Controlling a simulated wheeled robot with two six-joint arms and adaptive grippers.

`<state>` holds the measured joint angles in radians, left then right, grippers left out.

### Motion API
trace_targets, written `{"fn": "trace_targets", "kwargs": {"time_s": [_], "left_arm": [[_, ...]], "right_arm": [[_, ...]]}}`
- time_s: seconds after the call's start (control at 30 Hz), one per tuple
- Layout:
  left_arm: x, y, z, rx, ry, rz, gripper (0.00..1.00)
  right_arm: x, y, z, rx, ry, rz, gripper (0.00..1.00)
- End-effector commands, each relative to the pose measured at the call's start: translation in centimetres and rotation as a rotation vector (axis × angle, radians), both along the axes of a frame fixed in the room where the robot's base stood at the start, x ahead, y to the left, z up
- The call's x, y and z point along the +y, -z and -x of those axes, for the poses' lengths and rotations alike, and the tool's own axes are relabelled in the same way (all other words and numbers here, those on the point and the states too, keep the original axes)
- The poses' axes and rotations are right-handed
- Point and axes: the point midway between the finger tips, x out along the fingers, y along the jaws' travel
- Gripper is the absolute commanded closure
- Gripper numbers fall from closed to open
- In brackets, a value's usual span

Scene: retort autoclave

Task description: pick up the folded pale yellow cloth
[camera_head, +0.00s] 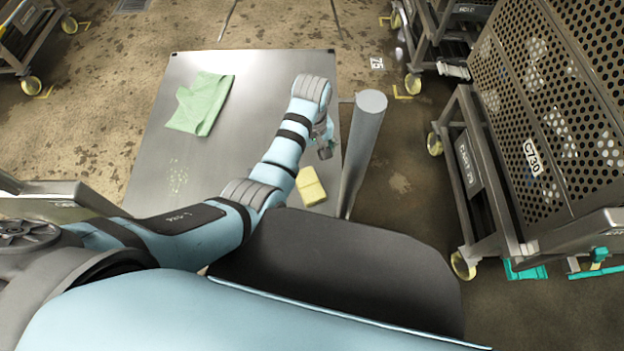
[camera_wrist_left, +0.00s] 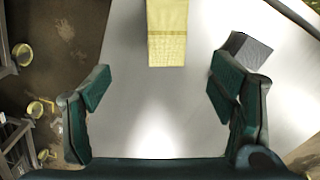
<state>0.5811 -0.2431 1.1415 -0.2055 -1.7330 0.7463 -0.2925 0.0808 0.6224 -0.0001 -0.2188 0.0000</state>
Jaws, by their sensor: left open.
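The folded pale yellow cloth (camera_head: 311,187) lies on the metal table (camera_head: 235,152) near its right edge, close to my body. In the left wrist view the cloth (camera_wrist_left: 167,32) shows at the top middle, ahead of and between the two fingers. My left gripper (camera_head: 325,145) is above the table's right side, just beyond the cloth in the head view. In the left wrist view my left gripper (camera_wrist_left: 162,92) is open and empty, apart from the cloth. My right gripper is not in view.
A green cloth (camera_head: 202,103) lies at the table's far left. A grey block (camera_wrist_left: 246,52) is beside the right finger in the wrist view. A grey post (camera_head: 364,140) stands at the table's right edge. A perforated cart (camera_head: 545,120) stands on the right.

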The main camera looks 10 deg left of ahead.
Motion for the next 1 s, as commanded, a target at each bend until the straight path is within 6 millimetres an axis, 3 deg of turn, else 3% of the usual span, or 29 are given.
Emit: {"fn": "trace_targets", "kwargs": {"time_s": [0.03, 0.2, 0.43, 0.6, 0.87, 1.0], "left_arm": [[0.1, 1.7, 0.2, 0.004, 0.0, -0.001, 0.22], [0.1, 6.4, 0.2, 0.003, 0.0, 0.0, 0.22], [0.2, 9.1, 0.5, 0.002, 0.0, -0.001, 0.22], [0.4, 12.6, 1.0, 0.001, 0.0, -0.001, 0.22], [0.4, 12.9, 1.0, 0.0, 0.0, 0.0, 0.22], [0.4, 12.9, 1.0, 0.0, 0.0, 0.0, 0.45]], "right_arm": [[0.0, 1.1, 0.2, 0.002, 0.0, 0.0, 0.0], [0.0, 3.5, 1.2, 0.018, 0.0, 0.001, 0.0], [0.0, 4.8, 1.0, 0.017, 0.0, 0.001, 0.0], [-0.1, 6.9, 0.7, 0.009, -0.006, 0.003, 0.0], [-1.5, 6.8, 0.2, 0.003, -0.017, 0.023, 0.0], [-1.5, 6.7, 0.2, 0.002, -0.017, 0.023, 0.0]]}}
